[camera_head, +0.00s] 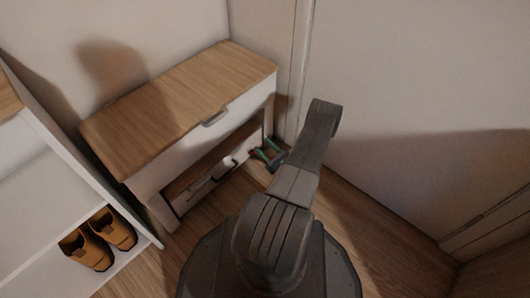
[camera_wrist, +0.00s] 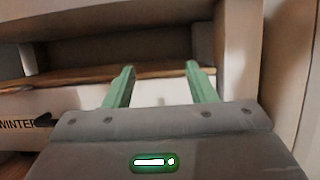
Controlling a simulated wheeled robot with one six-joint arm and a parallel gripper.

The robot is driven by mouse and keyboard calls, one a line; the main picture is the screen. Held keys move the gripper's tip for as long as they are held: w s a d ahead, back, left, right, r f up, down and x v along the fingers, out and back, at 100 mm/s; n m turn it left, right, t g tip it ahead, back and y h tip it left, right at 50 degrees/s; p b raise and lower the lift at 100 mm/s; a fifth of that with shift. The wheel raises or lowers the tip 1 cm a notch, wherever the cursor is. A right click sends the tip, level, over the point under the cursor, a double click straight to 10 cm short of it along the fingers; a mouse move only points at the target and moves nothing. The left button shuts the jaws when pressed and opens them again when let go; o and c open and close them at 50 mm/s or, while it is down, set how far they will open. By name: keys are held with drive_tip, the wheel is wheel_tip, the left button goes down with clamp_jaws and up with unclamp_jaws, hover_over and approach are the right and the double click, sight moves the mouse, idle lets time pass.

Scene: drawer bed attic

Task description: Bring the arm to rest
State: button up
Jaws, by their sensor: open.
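My gripper (camera_head: 270,152) is at the right front of a low cabinet, beside its right front leg. Its two green fingers are apart with nothing between them. In the wrist view the open fingers (camera_wrist: 159,84) point toward the cabinet's open lower space and its wooden shelf edge (camera_wrist: 75,76). My dark arm (camera_head: 295,185) reaches out from the bottom middle of the head view. It bends down at the far end toward the cabinet.
The cabinet (camera_head: 180,103) has a wooden top and a front handle (camera_head: 214,117). A white box with "WINTER" lettering (camera_wrist: 22,123) shows low down. Orange-brown shoes (camera_head: 98,238) stand in a white shelf unit (camera_head: 45,190) at left. A wall (camera_head: 420,90) is close at right.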

drive_tip(key=shift+r, duration=0.95)
drive_tip(key=shift+f, duration=0.1)
wheel_tip(320, 180, down, 9)
drive_tip(key=b, duration=0.3)
drive_tip(key=shift+f+h+b, duration=0.15)
drive_tip(key=shift+h+b, duration=0.15)
drive_tip(key=shift+b, duration=0.1)
drive_tip(key=shift+a, duration=0.1)
drive_tip(key=shift+f, duration=0.1)
